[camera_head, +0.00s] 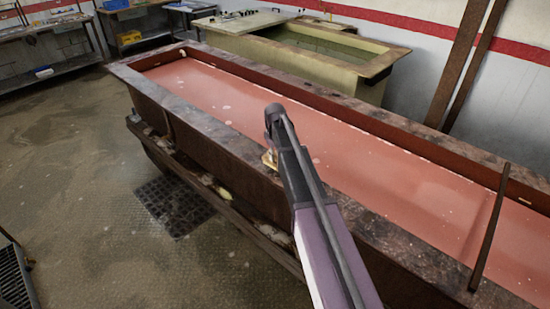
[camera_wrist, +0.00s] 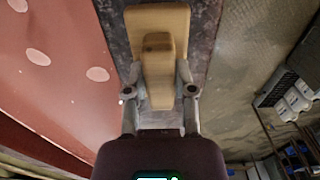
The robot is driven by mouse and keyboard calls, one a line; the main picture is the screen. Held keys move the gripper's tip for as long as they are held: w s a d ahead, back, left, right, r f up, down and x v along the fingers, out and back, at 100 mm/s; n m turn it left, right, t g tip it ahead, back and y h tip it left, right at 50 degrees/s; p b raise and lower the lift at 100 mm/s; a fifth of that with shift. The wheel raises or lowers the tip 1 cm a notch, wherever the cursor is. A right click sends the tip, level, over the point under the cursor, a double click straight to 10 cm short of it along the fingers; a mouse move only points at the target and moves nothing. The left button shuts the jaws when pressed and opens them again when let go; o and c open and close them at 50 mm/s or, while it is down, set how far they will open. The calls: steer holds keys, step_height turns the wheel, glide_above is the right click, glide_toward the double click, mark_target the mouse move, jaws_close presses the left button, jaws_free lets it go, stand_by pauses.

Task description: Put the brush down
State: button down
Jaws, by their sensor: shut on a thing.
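The brush (camera_wrist: 158,22) is a tan block with a narrower raised part towards my gripper. In the wrist view it is centred between the fingers. My gripper (camera_wrist: 160,88) is shut on the brush, with one finger on each side of its narrower part. Behind the brush is the dark, worn rim (camera_wrist: 205,45) of the long tank. In the head view a small tan bit of the brush (camera_head: 268,159) shows beside my arm, at the near rim; the arm hides most of my gripper. I cannot tell whether the brush touches the rim.
The long tank (camera_head: 195,120) holds reddish liquid (camera_head: 240,105) with pale spots. A dark bar (camera_head: 490,230) lies across its right end. A yellowish tank (camera_head: 330,62) stands behind. A low ledge (camera_head: 215,190) with debris runs along the near side. The floor (camera_head: 75,170) at left is mostly clear.

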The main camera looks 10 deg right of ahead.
mark_target(275, 153)
steer(key=shift+f, duration=0.15)
steer(key=shift+c, duration=2.2)
jaws_free()
steer(key=shift+r, duration=0.2)
step_height(275, 153, up, 12)
steer(key=p, duration=1.2)
steer(key=s+m, duration=0.7)
steer(key=s, duration=2.2)
steer(key=shift+a, duration=0.2)
